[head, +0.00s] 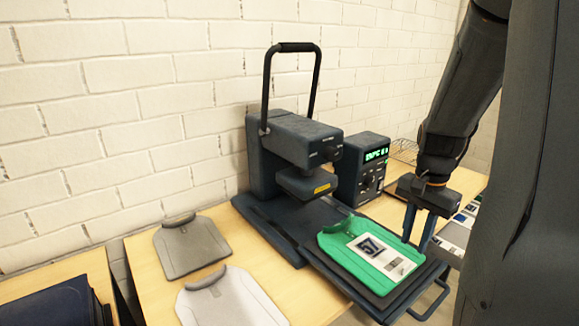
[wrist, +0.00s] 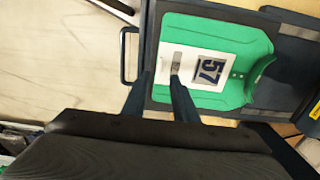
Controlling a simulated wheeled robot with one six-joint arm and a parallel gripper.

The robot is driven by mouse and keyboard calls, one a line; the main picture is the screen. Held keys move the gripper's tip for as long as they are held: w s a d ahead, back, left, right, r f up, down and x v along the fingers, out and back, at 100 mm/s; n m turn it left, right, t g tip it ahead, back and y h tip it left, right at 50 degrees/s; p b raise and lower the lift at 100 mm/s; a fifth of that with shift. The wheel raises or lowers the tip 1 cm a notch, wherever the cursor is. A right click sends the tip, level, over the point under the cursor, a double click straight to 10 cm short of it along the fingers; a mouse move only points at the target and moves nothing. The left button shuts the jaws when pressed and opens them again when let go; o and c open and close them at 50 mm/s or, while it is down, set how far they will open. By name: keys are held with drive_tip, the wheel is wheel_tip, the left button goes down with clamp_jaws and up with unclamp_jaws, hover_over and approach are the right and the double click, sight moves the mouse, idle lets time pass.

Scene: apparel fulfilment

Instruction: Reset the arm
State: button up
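My gripper (head: 416,240) points down at the right of the head view, over the front right edge of the heat press's lower plate. Its two fingers are apart with nothing between them. In the wrist view my gripper (wrist: 160,80) shows both dark fingers, spread near the edge of a green garment (wrist: 250,55). The garment (head: 345,262) lies flat on the lower plate (head: 308,262), with a white sheet (head: 378,262) marked 57 on it. I cannot tell whether the fingertips touch anything.
The heat press (head: 290,150) stands open with its handle raised, beside a control box (head: 362,165) with a green display. A grey garment (head: 190,248) and a white garment (head: 232,302) lie to the left. A dark stack (head: 55,305) is at bottom left. A brick wall stands behind.

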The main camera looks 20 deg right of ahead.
drive_tip(key=s+a+f+n+t, duration=0.1)
drive_tip(key=s+a+n, duration=0.1)
drive_tip(key=a+n, duration=1.1)
drive_tip(key=a, duration=1.1)
drive_tip(key=shift+s+a+f+n, duration=0.2)
drive_tip(key=shift+s+n, duration=0.1)
drive_tip(key=shift+n, duration=0.1)
drive_tip(key=shift+s, duration=0.1)
